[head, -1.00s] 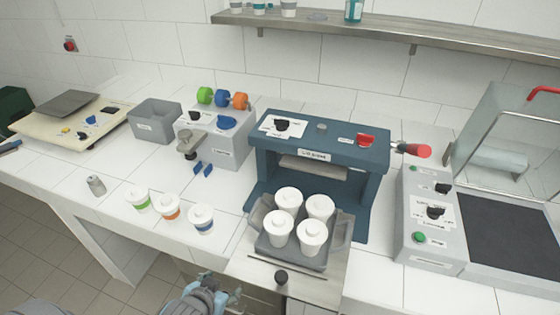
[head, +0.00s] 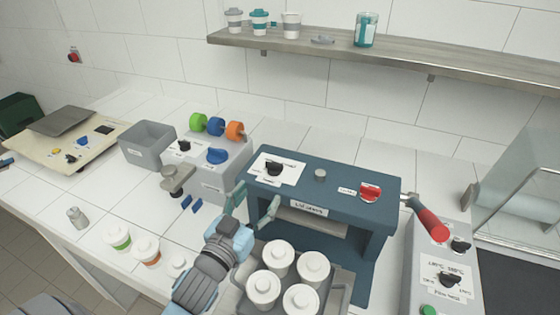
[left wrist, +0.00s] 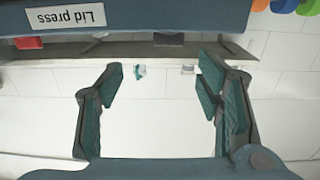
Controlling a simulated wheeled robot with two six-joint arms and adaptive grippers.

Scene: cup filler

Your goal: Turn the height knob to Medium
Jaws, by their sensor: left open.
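The blue lid press (head: 330,184) stands mid-counter. On its top left is a black knob (head: 274,168) on a white scale card, whose print is too small to read. A red knob (head: 370,191) with a small label sits at its top right. My left gripper (head: 252,206) is open and empty at the press's front left, below and apart from the black knob. In the left wrist view its two teal-padded fingers (left wrist: 159,80) are spread, with the press front and its "Lid press" label (left wrist: 66,17) above them. The black knob is not seen there.
Several white lidded cups (head: 281,258) stand in a grey tray below the press, beside my left arm. A red-handled lever (head: 431,226) sticks out at the press's right. A grey dispenser box (head: 210,170) stands to the left. A shelf (head: 400,59) runs above.

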